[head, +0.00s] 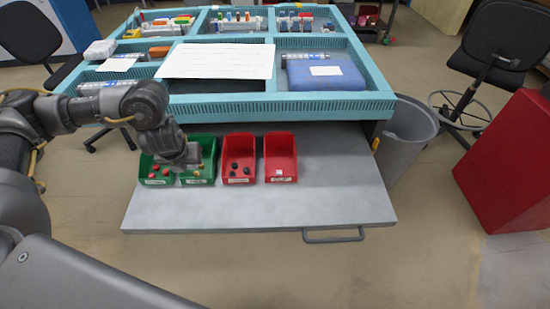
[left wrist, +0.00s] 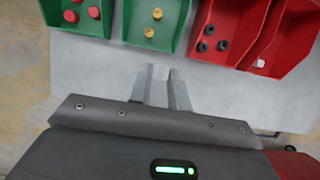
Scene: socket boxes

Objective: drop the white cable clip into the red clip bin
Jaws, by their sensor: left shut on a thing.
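My left gripper (left wrist: 162,88) is shut on the white cable clip (left wrist: 159,73), a small pale piece between the fingertips in the left wrist view. In the head view my left gripper (head: 188,166) hangs over the right-hand green bin, and the clip cannot be made out there. The red clip bin (head: 281,143) is the rightmost bin, with a small white piece inside. It also shows at the top right of the left wrist view (left wrist: 291,42), to the right of the gripper. My right gripper is out of view.
Another red bin (head: 238,144) with several black pieces stands between. Two green bins (head: 155,182) hold red and yellow pieces. The grey shelf (head: 300,208) is clear in front of the bins. The teal bench frame (head: 335,105) rises behind them.

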